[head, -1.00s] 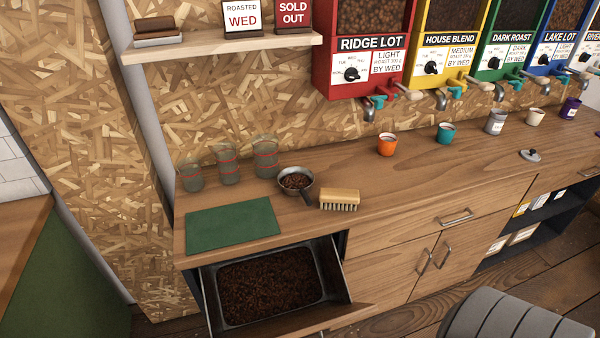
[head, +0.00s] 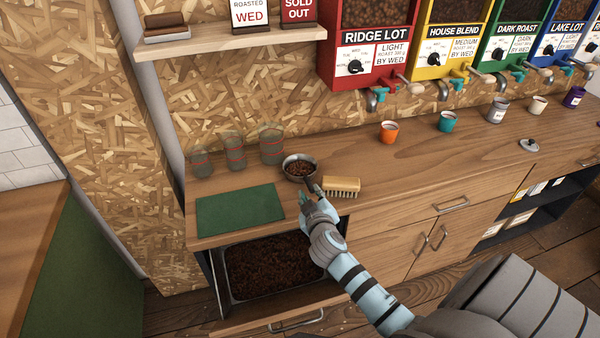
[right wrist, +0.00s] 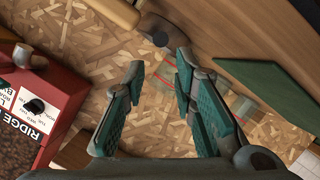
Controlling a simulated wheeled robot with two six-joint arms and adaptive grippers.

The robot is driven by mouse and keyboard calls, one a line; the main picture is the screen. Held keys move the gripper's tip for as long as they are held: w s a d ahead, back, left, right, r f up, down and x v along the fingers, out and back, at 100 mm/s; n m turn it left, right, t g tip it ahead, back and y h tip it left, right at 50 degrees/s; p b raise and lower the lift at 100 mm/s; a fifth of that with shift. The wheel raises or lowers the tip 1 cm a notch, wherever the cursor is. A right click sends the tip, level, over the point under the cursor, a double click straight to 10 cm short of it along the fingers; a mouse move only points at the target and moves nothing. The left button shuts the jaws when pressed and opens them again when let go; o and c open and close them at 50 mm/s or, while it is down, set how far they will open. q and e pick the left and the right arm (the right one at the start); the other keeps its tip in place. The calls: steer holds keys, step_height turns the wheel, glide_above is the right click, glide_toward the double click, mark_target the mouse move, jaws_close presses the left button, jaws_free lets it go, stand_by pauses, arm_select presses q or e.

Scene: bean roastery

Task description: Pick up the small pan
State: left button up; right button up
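The small pan (head: 287,176) sits on the wooden counter (head: 400,180), a round metal pan with dark beans in it and a handle pointing to the front. My right gripper (head: 308,194) is at the handle's front end in the head view and hides part of it. In the right wrist view the two teal-padded fingers of the right gripper (right wrist: 158,68) are apart, with nothing held between them. My left gripper is not in view.
A wooden brush (head: 342,186) stands just right of the handle. A green mat (head: 238,209) and several clear cups (head: 233,154) are to the left. An open drawer (head: 262,324) of dark grounds is below the counter. Coloured cups (head: 389,132) stand farther right.

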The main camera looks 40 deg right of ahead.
mark_target(309, 185)
steer(key=x, duration=0.2)
steer(key=b+x, duration=0.1)
steer(key=x, duration=0.5)
steer(key=shift+s+d+f, duration=0.1)
steer(key=shift+d+f, duration=0.1)
steer(key=shift+f, duration=0.25)
jaws_close()
steer(key=shift+r, duration=0.1)
